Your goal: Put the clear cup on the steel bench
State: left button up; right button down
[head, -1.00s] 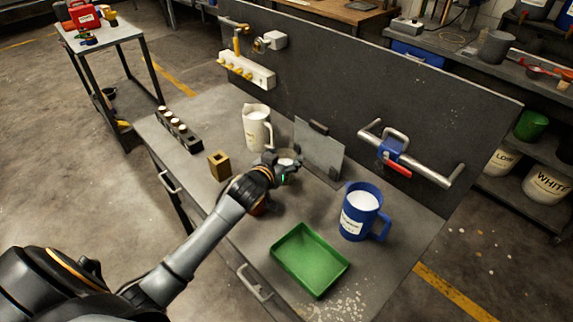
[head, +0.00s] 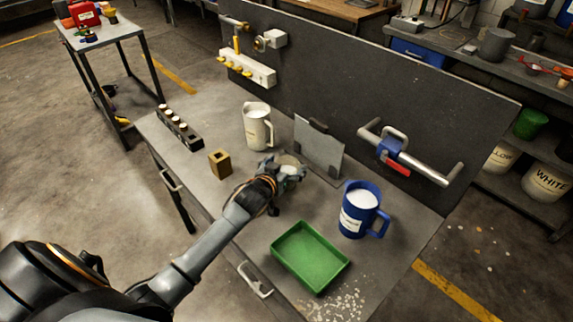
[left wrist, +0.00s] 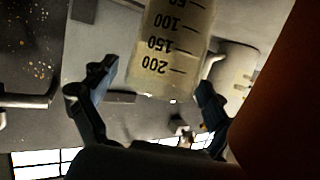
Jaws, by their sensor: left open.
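The clear cup (left wrist: 172,45) is translucent, with dark volume marks, and fills the top middle of the left wrist view. In the head view only its pale rim (head: 288,160) shows, behind my left gripper (head: 290,174). In the left wrist view my left gripper (left wrist: 155,85) is open, with one finger to each side of the cup; I cannot tell whether either touches it. The grey bench top (head: 240,268) lies under the arm, and the cup is over its middle; its base is hidden. My right gripper is not in view.
A white jug (head: 257,127) and a propped grey plate (head: 318,150) are behind the gripper. A blue jug (head: 360,210) and a green tray (head: 309,258) stand to the right and front. A brass block (head: 220,164) is to the left.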

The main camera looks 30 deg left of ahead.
pick_arm(q)
jog(key=shift+r, duration=0.1)
jog(key=b+v, duration=0.1)
jog(key=v, duration=1.1)
dwell(0.4)
